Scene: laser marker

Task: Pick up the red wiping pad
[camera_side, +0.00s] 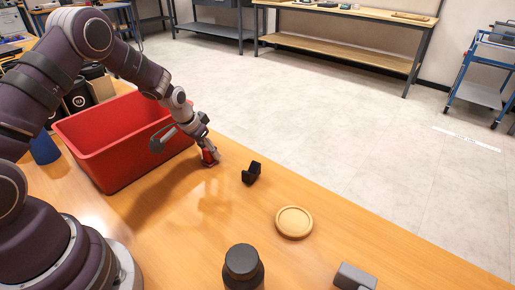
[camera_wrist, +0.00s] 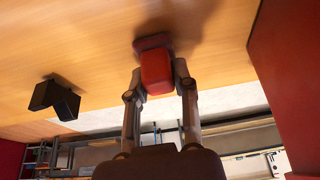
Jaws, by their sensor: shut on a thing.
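The red wiping pad (camera_wrist: 156,72) is between the fingertips of my gripper (camera_wrist: 157,80) in the wrist view. The fingers press on its left and right sides. In the side view the pad (camera_side: 209,156) is a small red block at the end of my gripper (camera_side: 207,150), low over the wooden table, just right of the red bin. A darker reddish edge or base shows beyond the pad in the wrist view. I cannot tell whether the pad touches the table.
A large red bin (camera_side: 110,165) stands left of my gripper. A black angled holder (camera_side: 251,173) stands close on the right, with a round wooden dish (camera_side: 294,221) beyond it. A dark jar (camera_side: 243,268) and a grey block (camera_side: 354,277) are near the front. Bare table lies between.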

